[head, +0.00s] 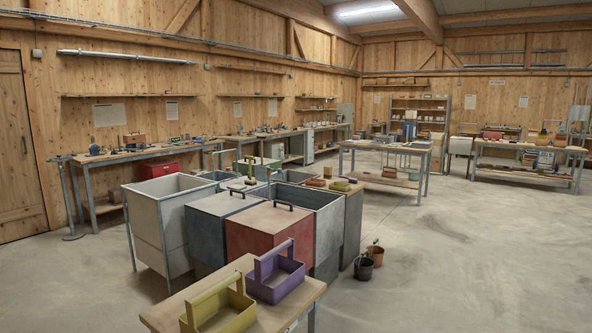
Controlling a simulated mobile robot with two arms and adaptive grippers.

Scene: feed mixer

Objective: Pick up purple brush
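I cannot make out a purple brush in the head view. The only clearly purple thing is a carry caddy (276,289) with a raised handle, standing on the near wooden table. Small low items, one reddish brown (316,183) and one yellow-green (340,186), lie on a wooden top among the bins; they are too small to identify for sure. Neither of my grippers is in view.
A yellow-green caddy (218,310) shares the near table (160,318). Behind it stand a pale open bin (165,225), a dark lidded bin (215,230) and a red lidded bin (268,235). Two buckets (363,268) sit on the floor. Open floor (470,260) lies right.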

